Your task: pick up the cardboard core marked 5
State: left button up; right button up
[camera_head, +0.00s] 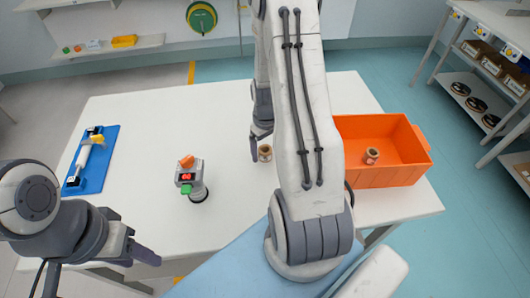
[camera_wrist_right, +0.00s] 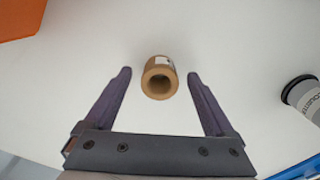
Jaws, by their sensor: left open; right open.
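A brown cardboard core (camera_head: 265,153) stands on the white table near its middle. In the right wrist view the core (camera_wrist_right: 160,82) shows its open end and part of a white label; I cannot read the number. My right gripper (camera_head: 259,142) is over the table at the core, partly hidden by its own arm. In the wrist view the right gripper (camera_wrist_right: 159,74) is open, with the core between its fingertips and a gap on both sides. My left gripper (camera_head: 145,254) is open and empty at the table's front left edge. A second core (camera_head: 372,156) is in the orange bin.
The orange bin (camera_head: 405,175) stands at the table's right. A blue board (camera_head: 98,178) with a roller lies at the left. Table between is clear.

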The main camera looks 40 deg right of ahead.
jog(key=shift+f, duration=0.6)
jog(key=c, duration=1.4)
jog(key=shift+r, duration=0.15)
